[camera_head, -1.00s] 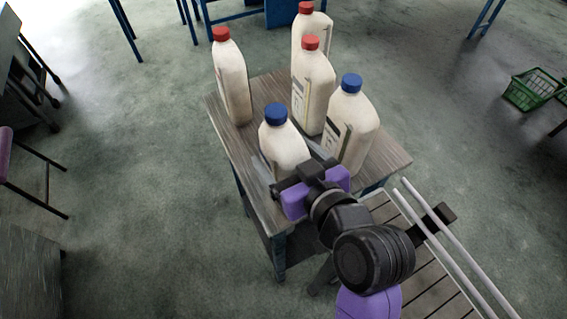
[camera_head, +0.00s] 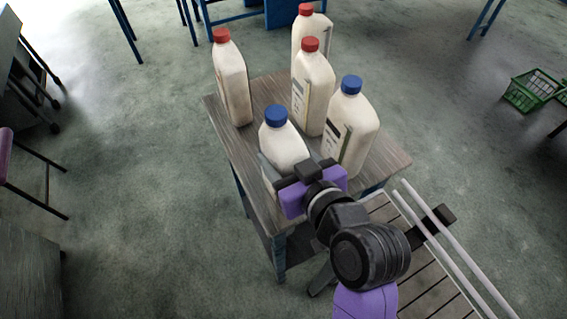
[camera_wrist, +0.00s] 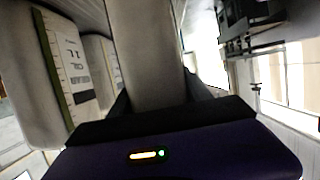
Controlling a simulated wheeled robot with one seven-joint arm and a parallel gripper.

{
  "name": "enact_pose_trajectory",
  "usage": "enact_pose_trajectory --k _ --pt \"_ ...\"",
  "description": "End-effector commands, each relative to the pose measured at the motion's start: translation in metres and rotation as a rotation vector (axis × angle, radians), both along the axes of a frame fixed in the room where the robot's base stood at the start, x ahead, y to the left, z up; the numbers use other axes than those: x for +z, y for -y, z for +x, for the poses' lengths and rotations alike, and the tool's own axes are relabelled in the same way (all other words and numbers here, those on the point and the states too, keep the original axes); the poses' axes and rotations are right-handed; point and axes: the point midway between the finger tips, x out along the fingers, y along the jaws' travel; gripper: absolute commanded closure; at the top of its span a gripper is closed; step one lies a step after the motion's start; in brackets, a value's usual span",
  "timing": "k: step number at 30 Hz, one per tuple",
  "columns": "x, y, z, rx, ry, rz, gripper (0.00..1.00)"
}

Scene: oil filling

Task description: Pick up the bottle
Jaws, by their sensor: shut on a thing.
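Several cream bottles stand on a small wooden table (camera_head: 222,112). The near bottle with a blue cap (camera_head: 284,140) stands upright at the table's front, and my gripper (camera_head: 283,168) is shut on its body. In the wrist view this bottle (camera_wrist: 147,50) fills the middle, between the dark fingers of my gripper (camera_wrist: 158,98). Its lower part is partly hidden by my gripper in the head view. A second blue-capped bottle (camera_head: 352,125) stands just to the right; a labelled bottle (camera_wrist: 58,75) shows at left in the wrist view.
Three red-capped bottles stand behind: one at left (camera_head: 232,82), one in the middle (camera_head: 313,92) and one at the back (camera_head: 311,32). A slatted surface (camera_head: 425,285) lies at lower right. A green basket (camera_head: 532,90) is far right. Open floor lies left of the table.

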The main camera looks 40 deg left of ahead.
Motion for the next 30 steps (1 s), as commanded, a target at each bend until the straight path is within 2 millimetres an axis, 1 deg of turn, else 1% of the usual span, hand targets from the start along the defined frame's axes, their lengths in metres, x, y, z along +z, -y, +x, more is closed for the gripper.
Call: enact_pose_trajectory --k 5,8,11,24,30 --pt "0.009 0.0 0.001 0.0 0.007 0.006 1.0" --pt "0.02 -0.001 0.001 -0.001 0.008 0.008 1.0" --pt "0.037 0.0 0.001 -0.001 0.011 0.009 1.0" --pt "0.143 0.0 0.001 0.0 0.013 0.009 1.0" --pt "0.178 0.0 0.001 -0.001 0.01 0.008 1.0"
